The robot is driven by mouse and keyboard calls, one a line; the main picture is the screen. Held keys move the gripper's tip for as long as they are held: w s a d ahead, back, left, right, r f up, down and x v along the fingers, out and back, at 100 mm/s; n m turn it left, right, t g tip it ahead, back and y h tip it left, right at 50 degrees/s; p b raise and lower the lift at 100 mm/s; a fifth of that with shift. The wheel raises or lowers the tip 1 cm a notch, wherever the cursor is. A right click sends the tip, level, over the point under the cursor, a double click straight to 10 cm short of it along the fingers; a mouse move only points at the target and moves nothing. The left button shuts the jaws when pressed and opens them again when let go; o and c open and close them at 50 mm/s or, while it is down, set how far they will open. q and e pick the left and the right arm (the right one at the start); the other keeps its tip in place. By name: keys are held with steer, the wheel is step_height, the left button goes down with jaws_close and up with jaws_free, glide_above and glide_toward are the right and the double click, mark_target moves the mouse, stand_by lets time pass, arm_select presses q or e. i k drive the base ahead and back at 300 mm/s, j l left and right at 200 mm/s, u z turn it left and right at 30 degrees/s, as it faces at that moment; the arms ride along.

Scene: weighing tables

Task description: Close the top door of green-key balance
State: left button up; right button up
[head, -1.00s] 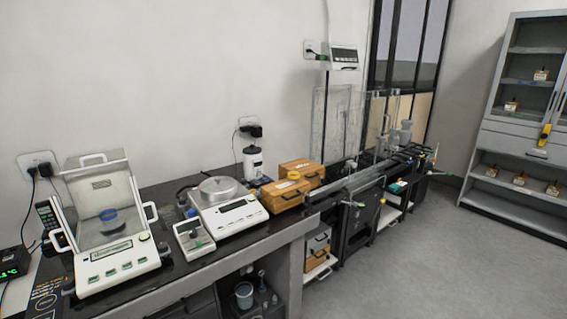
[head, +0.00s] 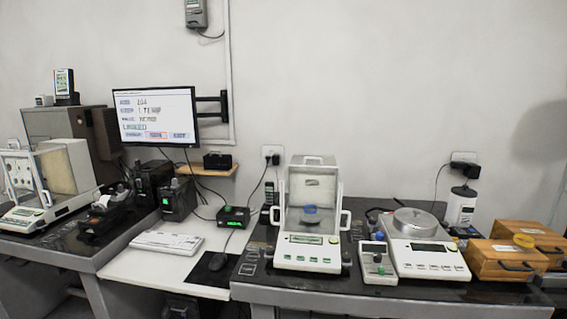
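The green-key balance (head: 308,252) stands on the dark table right of centre, a white body with green keys along its front. Its clear glass chamber has white side handles and a blue-rimmed dish (head: 311,210) inside. The top door (head: 313,161), a clear pane with a white handle, shows at the upper rear of the chamber. It looks slid back or raised, but I cannot tell exactly how far it is open. Neither of my grippers is in view.
A small white device (head: 377,262) and a round-pan balance (head: 425,258) stand close on the right, then wooden boxes (head: 505,260). The table front edge is nearby.

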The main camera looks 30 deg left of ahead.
mark_target(296, 159)
steer(key=u, duration=0.75)
